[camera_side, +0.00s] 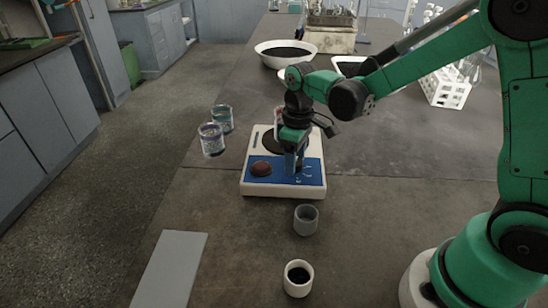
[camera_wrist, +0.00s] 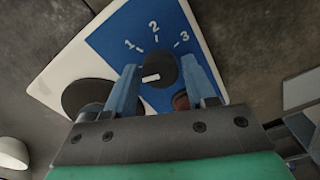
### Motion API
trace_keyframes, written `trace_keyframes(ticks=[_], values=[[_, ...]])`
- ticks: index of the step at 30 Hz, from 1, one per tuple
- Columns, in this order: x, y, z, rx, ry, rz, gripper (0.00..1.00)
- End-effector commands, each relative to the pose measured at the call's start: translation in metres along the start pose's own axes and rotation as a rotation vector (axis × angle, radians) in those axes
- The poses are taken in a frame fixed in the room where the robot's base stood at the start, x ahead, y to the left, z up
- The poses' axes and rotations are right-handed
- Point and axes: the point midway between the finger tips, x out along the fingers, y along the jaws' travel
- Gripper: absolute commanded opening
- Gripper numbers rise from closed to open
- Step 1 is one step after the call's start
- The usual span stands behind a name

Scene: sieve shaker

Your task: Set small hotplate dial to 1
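The small hotplate (camera_side: 247,187) is a white box with a blue front panel and stands on the bench. In the wrist view its blue panel (camera_wrist: 110,40) carries the numbers 1, 2 and 3 around a black dial (camera_wrist: 160,68). A short white mark on the dial lies to the left of its middle, below the 1. My gripper (camera_side: 293,170) points down at the right half of the panel. In the wrist view the blue fingers of my gripper (camera_wrist: 160,72) stand apart, one on each side of the dial. Whether they touch it is unclear.
A reddish-brown knob (camera_side: 261,168) sits on the panel's left; a dark round plate (camera_side: 267,141) is behind it. Two glass jars (camera_side: 211,139) stand left. A grey cup (camera_side: 306,220) and a white cup (camera_side: 298,278) stand in front. A white bowl (camera_side: 272,59) is behind.

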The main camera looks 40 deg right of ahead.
Motion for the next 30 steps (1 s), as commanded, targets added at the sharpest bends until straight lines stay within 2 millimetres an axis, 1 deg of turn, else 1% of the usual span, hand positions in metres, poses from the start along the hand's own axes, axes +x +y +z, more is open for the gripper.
trace_keyframes(ticks=[1, 4, 5, 11, 17, 23, 30], values=[[-0.0001, 0.0, 0.0, 0.0, 0.0, 0.0, 0.33], [-0.0002, 0.0, 0.0, 0.0, 0.0, 0.0, 0.05], [-0.0002, 0.0, 0.0, 0.0, 0.0, 0.0, 0.0], [-0.0003, 0.0, 0.0, 0.009, 0.0, 0.0, 0.0], [-0.0003, 0.0, 0.0, 0.069, -0.001, 0.0, 0.0], [-0.0003, 0.0, 0.0, 0.204, -0.002, 0.0, 0.0], [-0.0003, 0.0, 0.0001, 0.419, -0.002, 0.0, 0.0]])
